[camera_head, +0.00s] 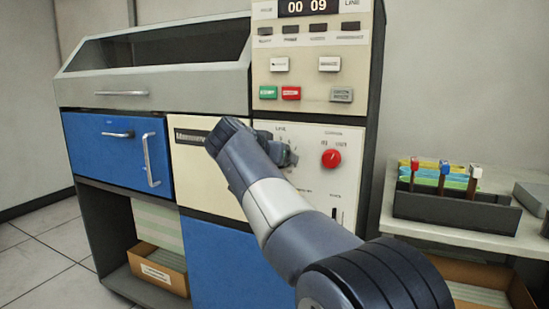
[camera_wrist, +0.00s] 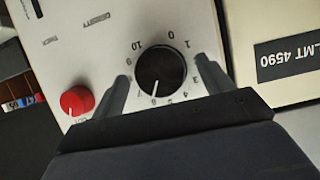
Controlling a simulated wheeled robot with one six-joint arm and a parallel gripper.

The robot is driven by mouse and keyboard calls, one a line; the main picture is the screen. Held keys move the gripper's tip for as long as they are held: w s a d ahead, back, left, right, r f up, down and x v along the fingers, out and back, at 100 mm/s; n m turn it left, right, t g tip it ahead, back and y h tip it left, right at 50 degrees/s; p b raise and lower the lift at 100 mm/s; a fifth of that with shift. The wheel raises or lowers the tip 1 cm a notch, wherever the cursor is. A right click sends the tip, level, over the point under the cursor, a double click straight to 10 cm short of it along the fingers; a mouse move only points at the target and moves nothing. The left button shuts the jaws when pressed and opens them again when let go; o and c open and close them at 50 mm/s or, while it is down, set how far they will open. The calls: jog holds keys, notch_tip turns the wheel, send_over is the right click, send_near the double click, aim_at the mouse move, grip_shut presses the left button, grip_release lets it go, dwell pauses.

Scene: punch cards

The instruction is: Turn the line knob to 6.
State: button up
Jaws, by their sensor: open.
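The line knob is a round black dial (camera_wrist: 161,72) with a white pointer line, on the cream panel in the wrist view. Numbers ring it, upside down in this view. The pointer aims down toward my gripper's body, and the number at its tip is hard to read. My gripper (camera_wrist: 163,70) is open, with one finger on each side of the knob. I cannot tell whether the fingers touch it. In the head view, my gripper (camera_head: 284,152) is at the panel under the "LINE" label and hides the knob.
A red knob (camera_head: 331,158) is right of my gripper; it also shows in the wrist view (camera_wrist: 76,101), close to one finger. Green (camera_head: 268,92) and red (camera_head: 291,93) buttons are above. A dark card tray (camera_head: 455,211) stands on the right-hand table.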

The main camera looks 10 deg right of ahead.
jog(key=p+v, duration=0.2)
jog(key=v, duration=0.8)
jog(key=shift+s+a+p, duration=0.25)
jog(key=shift+s+p, duration=0.1)
jog(key=b+x, duration=0.2)
jog(key=x, duration=0.8)
jog(key=shift+w+d, duration=0.25)
jog(key=shift+w, duration=0.1)
jog(key=shift+b, duration=0.3)
